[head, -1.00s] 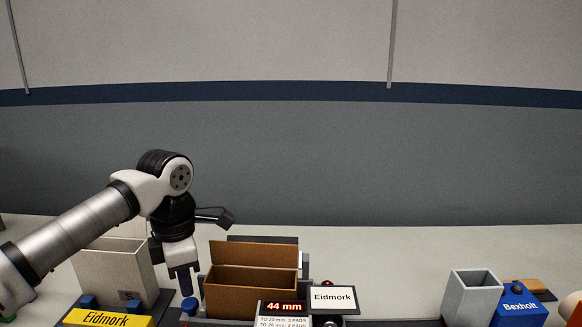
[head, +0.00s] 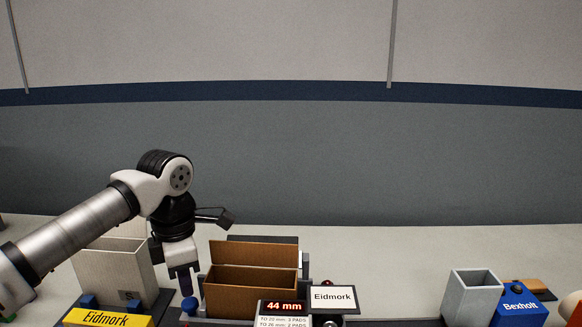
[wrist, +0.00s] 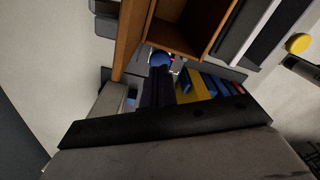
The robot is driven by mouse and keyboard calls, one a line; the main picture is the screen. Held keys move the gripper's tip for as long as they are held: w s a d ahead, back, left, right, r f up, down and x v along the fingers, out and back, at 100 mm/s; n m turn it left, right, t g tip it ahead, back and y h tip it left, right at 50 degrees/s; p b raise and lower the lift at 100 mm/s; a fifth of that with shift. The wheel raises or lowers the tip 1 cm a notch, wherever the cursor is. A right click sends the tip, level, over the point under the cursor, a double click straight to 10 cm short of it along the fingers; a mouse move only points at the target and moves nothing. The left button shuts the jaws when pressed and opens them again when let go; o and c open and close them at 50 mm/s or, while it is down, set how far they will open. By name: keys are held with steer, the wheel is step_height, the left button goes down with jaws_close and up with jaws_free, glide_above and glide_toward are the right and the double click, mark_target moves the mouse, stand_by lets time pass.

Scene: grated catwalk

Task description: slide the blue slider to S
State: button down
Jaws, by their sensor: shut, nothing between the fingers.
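A round blue knob (head: 189,304), which looks like the blue slider, stands left of the open brown box. My gripper (head: 185,290) points down just above and behind it, with its dark fingers together and empty. In the wrist view, the blue knob (wrist: 160,60) shows just beyond the fingertips (wrist: 158,76); I cannot tell whether they touch. The slider's track is hidden.
The open brown box (head: 250,292) stands right of my gripper. In front are a yellow Eidmork block (head: 108,319), a display reading 44 mm (head: 284,307) and an Eidmork sign (head: 333,298). A grey bin (head: 470,297) and blue Bexholt block (head: 519,307) are far right.

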mark_target(197, 303)
steer(key=shift+f+b, duration=0.8)
steer(key=shift+f, duration=0.25)
steer(key=shift+d, duration=0.7)
stand_by(0.5)
steer(key=shift+r+p, duration=2.05)
steer(key=shift+r, duration=1)
steer(key=shift+f, duration=0.1)
